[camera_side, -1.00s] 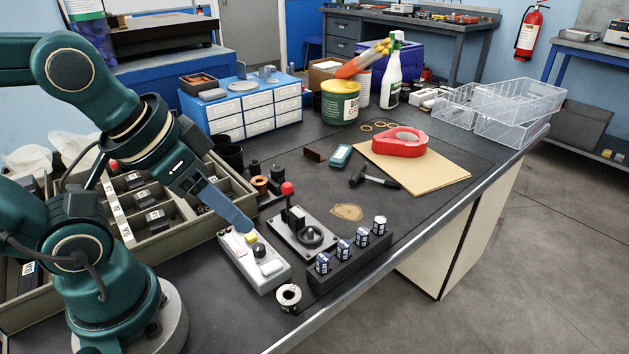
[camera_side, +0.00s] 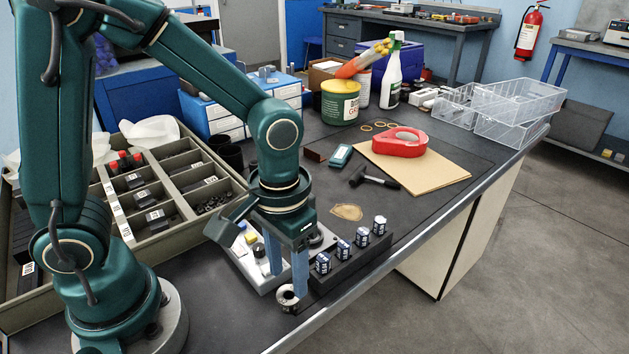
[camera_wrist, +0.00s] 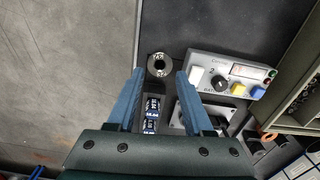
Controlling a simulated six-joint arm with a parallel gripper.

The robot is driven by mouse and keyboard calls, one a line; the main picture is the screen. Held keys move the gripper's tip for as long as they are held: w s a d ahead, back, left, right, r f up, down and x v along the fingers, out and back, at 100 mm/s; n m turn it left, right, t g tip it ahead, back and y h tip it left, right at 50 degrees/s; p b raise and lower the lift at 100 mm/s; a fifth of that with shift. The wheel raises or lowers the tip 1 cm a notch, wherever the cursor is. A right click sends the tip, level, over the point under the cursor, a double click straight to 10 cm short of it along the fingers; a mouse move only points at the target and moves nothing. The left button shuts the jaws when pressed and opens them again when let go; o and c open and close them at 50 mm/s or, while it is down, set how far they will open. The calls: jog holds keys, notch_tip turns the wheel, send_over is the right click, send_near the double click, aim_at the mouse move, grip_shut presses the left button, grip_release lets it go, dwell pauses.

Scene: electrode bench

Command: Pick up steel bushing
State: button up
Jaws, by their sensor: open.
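The steel bushing (camera_side: 286,297) is a short metal ring with a dark hole, standing on the bench near its front edge. In the wrist view the bushing (camera_wrist: 160,64) lies between and beyond the tips of the two blue fingers. My gripper (camera_side: 286,283) points down with its fingers spread and nothing between them. In the side view one fingertip overlaps the bushing's right edge; I cannot tell whether they touch. The gripper also shows in the wrist view (camera_wrist: 160,72), with the bushing near its centre line.
A black holder (camera_side: 345,268) with several labelled cells stands just right of the bushing. A grey control box (camera_side: 258,277) with knobs is behind it, beside a dark lever fixture. A divided tray (camera_side: 165,215) lies to the left. The bench's front edge is close.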

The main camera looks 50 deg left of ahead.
aim_at(289, 286)
jog(key=shift+f, duration=2.55)
grip_shut()
jog(key=shift+r, duration=0.15)
jog(key=shift+r, duration=0.6)
notch_tip(289, 286, up, 2)
jog(key=shift+d+r, duration=0.1)
jog(key=shift+r, duration=0.1)
jog(key=s+a+r, duration=0.1)
jog(key=a+r, duration=0.6)
jog(key=a, duration=0.4)
jog(key=shift+s+a, duration=0.15)
jog(key=shift+a, duration=0.2)
